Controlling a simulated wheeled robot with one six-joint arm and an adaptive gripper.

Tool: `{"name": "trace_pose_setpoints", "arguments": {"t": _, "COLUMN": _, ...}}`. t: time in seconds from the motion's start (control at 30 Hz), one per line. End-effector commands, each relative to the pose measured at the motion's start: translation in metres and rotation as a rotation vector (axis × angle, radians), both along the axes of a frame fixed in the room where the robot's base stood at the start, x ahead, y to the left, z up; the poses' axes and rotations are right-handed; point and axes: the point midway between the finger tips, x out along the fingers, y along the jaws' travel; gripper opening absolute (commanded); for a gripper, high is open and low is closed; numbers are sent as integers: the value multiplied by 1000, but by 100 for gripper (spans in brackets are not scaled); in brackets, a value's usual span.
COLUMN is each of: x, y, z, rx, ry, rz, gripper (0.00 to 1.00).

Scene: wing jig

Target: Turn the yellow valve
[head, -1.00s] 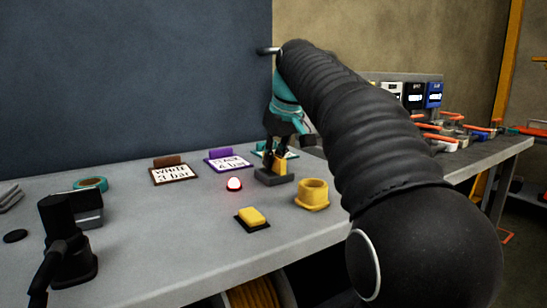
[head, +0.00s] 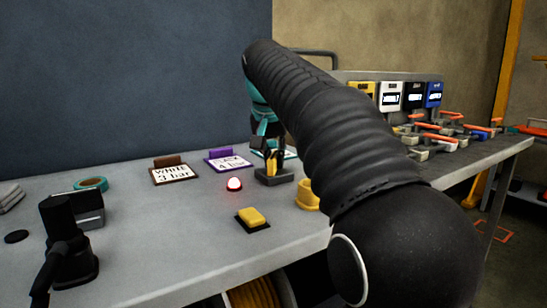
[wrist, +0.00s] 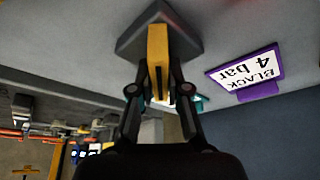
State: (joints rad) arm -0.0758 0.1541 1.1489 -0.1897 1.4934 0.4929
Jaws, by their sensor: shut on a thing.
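The yellow valve (wrist: 158,48) stands on a dark grey base, and its upright yellow handle is between my fingers in the wrist view. In the head view the valve's grey base (head: 275,177) shows on the bench below my gripper (head: 274,160). My gripper, also seen in the wrist view (wrist: 160,88), is shut on the yellow handle. My arm hides part of the bench to the right of the valve.
A lit red lamp (head: 234,184), a yellow button (head: 252,217) and a yellow cup-like part (head: 307,195) stand near the valve. A purple-framed card (head: 228,160) reading "BLACK 4 bar" and a brown-framed card (head: 174,172) reading "WHITE 3 bar" stand behind.

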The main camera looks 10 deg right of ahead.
Motion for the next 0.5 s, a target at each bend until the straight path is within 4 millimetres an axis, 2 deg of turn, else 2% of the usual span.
{"name": "trace_pose_setpoints", "arguments": {"t": 0.5, "x": 1, "y": 1, "z": 0, "rx": 1, "ry": -2, "rz": -481, "gripper": 0}}
